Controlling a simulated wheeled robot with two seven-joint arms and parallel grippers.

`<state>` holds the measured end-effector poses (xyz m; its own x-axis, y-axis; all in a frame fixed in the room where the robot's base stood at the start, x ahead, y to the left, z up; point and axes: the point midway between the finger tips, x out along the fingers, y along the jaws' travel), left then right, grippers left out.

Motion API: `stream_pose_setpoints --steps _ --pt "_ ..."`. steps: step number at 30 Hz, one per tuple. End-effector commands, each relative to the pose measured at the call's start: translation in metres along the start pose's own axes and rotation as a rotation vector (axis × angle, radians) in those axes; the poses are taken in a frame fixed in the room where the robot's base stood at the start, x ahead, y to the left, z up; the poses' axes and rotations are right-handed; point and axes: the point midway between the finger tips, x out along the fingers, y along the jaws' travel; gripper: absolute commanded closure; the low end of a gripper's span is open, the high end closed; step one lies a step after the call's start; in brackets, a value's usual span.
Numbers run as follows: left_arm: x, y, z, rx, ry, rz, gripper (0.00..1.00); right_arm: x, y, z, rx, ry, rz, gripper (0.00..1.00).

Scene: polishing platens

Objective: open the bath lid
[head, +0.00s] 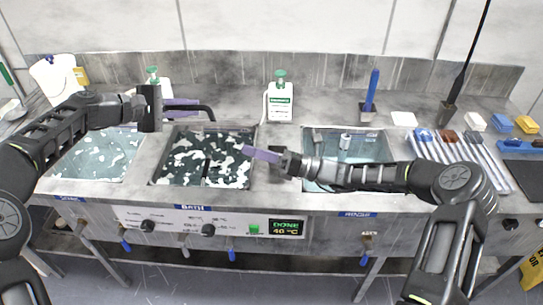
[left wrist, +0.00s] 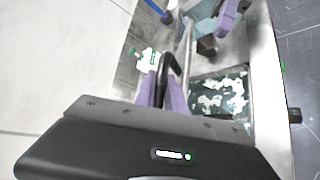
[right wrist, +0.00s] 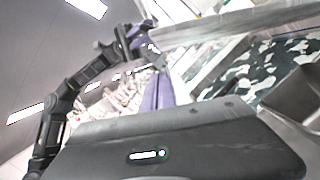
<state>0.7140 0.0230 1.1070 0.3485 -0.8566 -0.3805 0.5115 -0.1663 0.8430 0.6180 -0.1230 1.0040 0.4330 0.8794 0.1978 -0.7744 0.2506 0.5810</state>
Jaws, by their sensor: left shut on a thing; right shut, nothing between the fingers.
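The bath (head: 200,177) is the middle basin, above the label BATH. Its opening shows a dark surface with white patches, also in the left wrist view (left wrist: 220,95) and right wrist view (right wrist: 285,70). My left gripper (head: 183,103) is at the bath's back edge, its purple fingers shut on a black bent handle (head: 207,108). The handle also shows between the fingers in the left wrist view (left wrist: 171,66). I cannot make out the lid panel clearly. My right gripper (head: 262,154) is shut and empty, above the bath's right edge.
A left basin (head: 100,157) and a right basin (head: 355,148) flank the bath. Green-capped bottles (head: 279,100) stand behind. A blue-handled brush (head: 370,92) is in a holder at the back. Coloured blocks (head: 447,137) lie at the right. The display (head: 286,228) reads DONE.

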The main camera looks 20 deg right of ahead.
Motion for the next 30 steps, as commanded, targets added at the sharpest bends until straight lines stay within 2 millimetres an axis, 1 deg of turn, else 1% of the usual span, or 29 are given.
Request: stream_pose_setpoints --steps 1,2,3,4,6,9,13,23,27,30 --pt "0.000 0.000 0.000 0.000 0.000 0.001 1.00 0.011 0.001 0.000 0.000 0.000 0.002 1.00" --pt "0.000 0.000 0.000 0.000 0.000 0.001 1.00 0.017 0.001 0.000 0.001 0.000 0.003 1.00" --pt "0.000 0.001 0.000 0.000 0.000 0.001 1.00 0.016 -0.001 0.010 -0.005 -0.001 -0.001 1.00" --pt "0.000 0.000 0.000 0.000 0.000 0.001 1.00 0.016 0.000 0.015 -0.005 -0.001 -0.002 1.00" --pt "0.000 0.000 0.000 0.000 0.000 0.001 1.00 0.019 0.000 0.024 -0.004 -0.001 -0.001 1.00" --pt "0.000 0.000 0.000 0.000 0.001 0.001 1.00 0.021 0.000 0.033 -0.002 0.000 -0.001 1.00" --pt "0.000 0.000 0.000 0.000 0.001 0.001 1.00 0.022 0.000 0.039 -0.001 0.000 -0.001 1.00" --pt "0.000 0.000 -0.001 0.000 0.002 0.001 1.00 0.023 0.000 0.041 -0.001 0.000 -0.001 1.00" --pt "0.000 0.000 -0.001 0.000 0.002 0.000 1.00 0.026 0.000 0.056 -0.005 -0.001 -0.003 1.00" --pt "0.000 -0.002 -0.001 -0.001 0.000 -0.004 1.00 0.027 0.001 0.062 -0.003 -0.006 -0.003 1.00"
